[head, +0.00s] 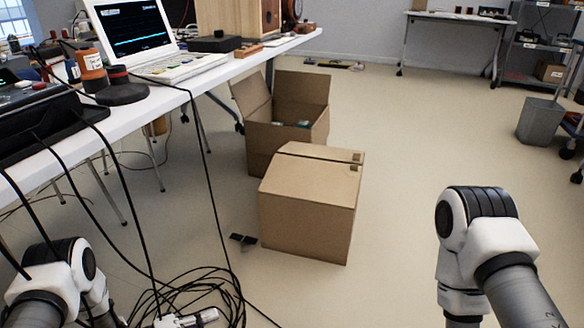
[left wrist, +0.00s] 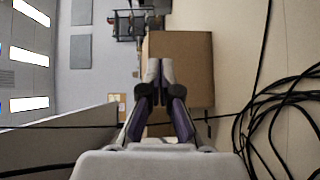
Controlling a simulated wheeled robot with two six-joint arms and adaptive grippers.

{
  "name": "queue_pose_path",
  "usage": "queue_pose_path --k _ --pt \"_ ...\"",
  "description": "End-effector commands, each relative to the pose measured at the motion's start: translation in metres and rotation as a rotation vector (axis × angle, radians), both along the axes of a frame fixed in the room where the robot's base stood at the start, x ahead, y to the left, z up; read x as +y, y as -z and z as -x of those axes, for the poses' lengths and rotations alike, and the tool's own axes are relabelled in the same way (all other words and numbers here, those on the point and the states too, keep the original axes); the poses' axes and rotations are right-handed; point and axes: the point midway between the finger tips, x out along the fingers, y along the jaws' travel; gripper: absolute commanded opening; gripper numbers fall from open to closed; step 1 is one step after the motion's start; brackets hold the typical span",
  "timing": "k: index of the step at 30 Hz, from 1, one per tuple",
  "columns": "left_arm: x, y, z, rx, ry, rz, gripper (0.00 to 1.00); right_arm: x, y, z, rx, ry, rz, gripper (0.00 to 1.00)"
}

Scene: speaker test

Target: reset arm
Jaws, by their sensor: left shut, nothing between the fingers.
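My left gripper (head: 205,316) shows at the bottom edge of the head view, partly cut off, near the black cables on the floor. In the left wrist view the left gripper (left wrist: 160,72) has its two fingers together with nothing between them. My right arm comes in at the lower right of the head view. Its gripper is out of sight.
A closed cardboard box (head: 308,208) stands on the floor ahead, with an open box (head: 287,135) behind it. Tangled cables (head: 190,295) lie at lower left. A white table (head: 150,105) with a laptop (head: 138,40) runs along the left. Floor right of the boxes is clear.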

Motion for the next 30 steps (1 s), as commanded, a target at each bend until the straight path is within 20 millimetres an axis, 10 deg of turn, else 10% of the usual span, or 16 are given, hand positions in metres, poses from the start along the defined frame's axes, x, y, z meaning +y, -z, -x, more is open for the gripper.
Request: queue_pose_path --k 14,22,30 --pt "-0.016 0.051 0.021 0.01 -0.228 -0.549 0.0 0.0 0.0 -0.002 -0.004 0.0 0.0 0.4" --pt "0.009 0.082 0.131 0.191 -0.065 -1.129 0.0 0.0 0.0 -0.002 -0.004 0.0 0.0 0.4" --pt "0.045 0.056 0.265 0.419 0.307 -1.485 0.0 0.0 0.0 -0.002 -0.004 0.0 0.0 0.4"
